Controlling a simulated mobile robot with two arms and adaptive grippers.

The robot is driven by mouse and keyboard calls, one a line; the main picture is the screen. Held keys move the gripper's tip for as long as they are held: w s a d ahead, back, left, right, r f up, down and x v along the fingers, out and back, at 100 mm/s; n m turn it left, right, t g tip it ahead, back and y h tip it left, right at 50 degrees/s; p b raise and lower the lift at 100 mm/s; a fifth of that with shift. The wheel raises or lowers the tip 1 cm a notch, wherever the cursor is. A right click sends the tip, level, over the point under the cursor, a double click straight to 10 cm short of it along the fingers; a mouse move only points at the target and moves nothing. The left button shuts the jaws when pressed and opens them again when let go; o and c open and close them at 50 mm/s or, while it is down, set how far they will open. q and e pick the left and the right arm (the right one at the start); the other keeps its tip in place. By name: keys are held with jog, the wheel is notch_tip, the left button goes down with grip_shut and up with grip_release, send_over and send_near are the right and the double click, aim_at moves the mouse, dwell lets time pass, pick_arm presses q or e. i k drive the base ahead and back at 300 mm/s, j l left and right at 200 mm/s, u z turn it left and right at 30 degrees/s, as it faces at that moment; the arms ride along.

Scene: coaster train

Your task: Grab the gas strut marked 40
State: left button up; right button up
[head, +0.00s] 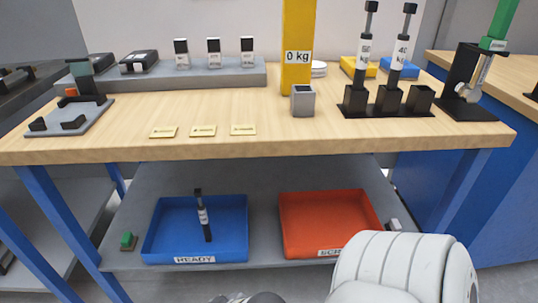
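The gas strut marked 40 (402,52) stands upright in the middle socket of a black three-socket rack (389,109) at the right of the workbench. Another gas strut (364,48) stands upright in the left socket; its label is too small to read surely. The rack's right socket looks empty. A third, similar strut (203,216) lies in the blue READY tray on the lower shelf. Neither gripper's fingertips can be seen. A white arm link of mine fills the lower right, and a dark part shows at the bottom edge.
A yellow column marked 0 kg (297,50) and a grey block (303,101) stand left of the rack. A black stand with a green part (494,44) is close on its right. The blue tray (165,228) and red tray (290,235) are below. The bench's front middle is mostly clear.

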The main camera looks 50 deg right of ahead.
aim_at(402, 44)
jog(key=z, duration=2.4)
